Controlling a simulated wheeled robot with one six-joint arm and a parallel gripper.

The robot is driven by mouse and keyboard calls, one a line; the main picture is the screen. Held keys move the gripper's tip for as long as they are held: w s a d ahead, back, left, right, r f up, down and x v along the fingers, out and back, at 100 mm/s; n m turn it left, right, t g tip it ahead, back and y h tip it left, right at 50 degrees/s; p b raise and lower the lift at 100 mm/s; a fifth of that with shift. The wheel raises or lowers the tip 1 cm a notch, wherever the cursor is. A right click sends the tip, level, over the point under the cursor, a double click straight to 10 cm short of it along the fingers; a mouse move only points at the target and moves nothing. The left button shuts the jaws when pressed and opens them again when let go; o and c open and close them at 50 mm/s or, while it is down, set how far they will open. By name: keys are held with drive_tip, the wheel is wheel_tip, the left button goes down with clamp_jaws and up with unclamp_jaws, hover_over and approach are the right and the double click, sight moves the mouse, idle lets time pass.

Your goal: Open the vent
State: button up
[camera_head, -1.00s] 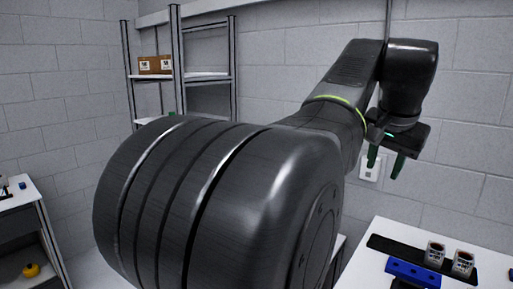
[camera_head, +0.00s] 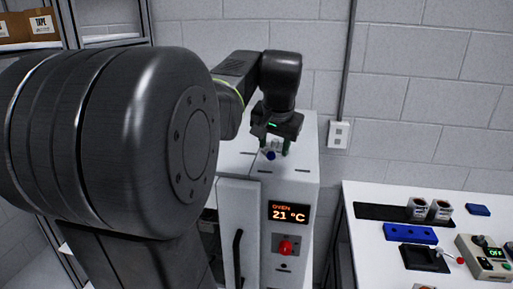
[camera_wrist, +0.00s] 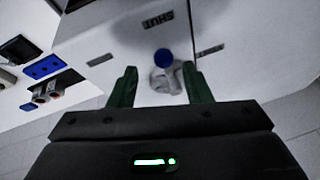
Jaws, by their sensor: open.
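The oven (camera_head: 238,185) is a white cabinet with an orange "21 °C" display. On its top is a small vent knob with a blue end (camera_head: 270,156), also seen in the wrist view (camera_wrist: 163,57) on a pale grey body (camera_wrist: 167,80). A dark label reading "SHUT" (camera_wrist: 158,20) lies beyond the blue end, upside down in the wrist view. My gripper (camera_head: 274,148) points down over the oven top. In the wrist view my gripper (camera_wrist: 161,75) is open, its green fingers on either side of the grey body. I cannot tell whether they touch it.
The oven front has a red knob (camera_head: 286,247) and a black door handle (camera_head: 238,258). To the right, a white table holds two cups (camera_head: 428,210), a blue block (camera_head: 410,233) and a small device (camera_head: 484,257). A wall socket (camera_head: 339,134) is behind. Shelves stand at left.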

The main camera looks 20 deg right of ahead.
sight(271, 152)
drive_tip(key=shift+w+a+f, duration=0.1)
drive_tip(key=shift+w+f, duration=0.7)
drive_tip(key=shift+f, duration=0.25)
drive_tip(key=shift+d+f, duration=0.2)
drive_tip(key=shift+f, duration=0.2)
clamp_jaws()
